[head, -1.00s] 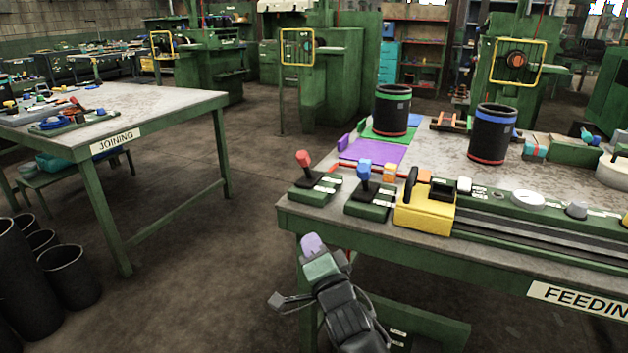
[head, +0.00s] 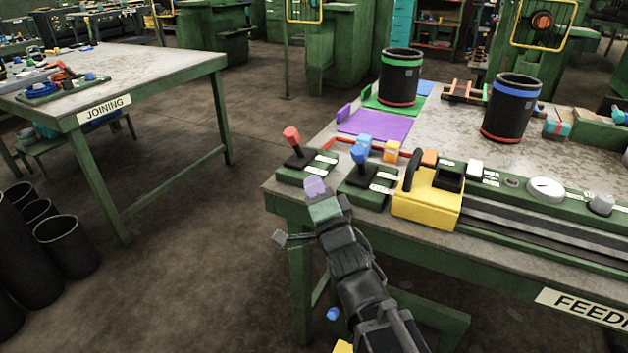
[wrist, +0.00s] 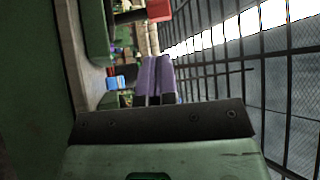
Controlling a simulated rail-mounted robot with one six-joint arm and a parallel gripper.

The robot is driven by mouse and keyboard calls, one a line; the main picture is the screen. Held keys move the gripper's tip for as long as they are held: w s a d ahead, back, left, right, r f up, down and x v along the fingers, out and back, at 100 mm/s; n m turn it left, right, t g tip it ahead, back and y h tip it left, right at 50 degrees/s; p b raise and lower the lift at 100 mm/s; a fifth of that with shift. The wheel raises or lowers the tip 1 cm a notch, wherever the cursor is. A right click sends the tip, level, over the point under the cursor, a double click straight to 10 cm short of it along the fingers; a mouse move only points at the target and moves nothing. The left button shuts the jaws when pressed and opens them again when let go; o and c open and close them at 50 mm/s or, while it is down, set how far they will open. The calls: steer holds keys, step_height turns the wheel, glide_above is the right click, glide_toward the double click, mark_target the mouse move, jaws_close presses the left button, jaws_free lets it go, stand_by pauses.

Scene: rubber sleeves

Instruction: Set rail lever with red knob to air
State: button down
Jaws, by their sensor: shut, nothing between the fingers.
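The lever with the red knob (head: 291,135) stands on a green base (head: 306,169) at the table's near left corner. Its dark stem tilts left in the head view. Two white labels sit on the base, too small to read. My gripper (head: 316,187), with purple fingers, is at the table's front edge, just below and right of that base in the picture. It is shut and empty, apart from the lever. In the wrist view the red knob (wrist: 158,10) and stem show at the top, beyond the purple fingers (wrist: 154,80).
A second lever with a blue knob (head: 360,151) stands just right of the red one. A yellow block with a black handle (head: 428,208) is farther right. Black cylinders with green (head: 401,78) and blue (head: 512,107) bands stand behind. Open floor lies left of the table.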

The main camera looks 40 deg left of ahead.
mark_target(294, 141)
steer(key=p+x, duration=0.3)
steer(key=x, duration=0.8)
steer(key=shift+r, duration=0.1)
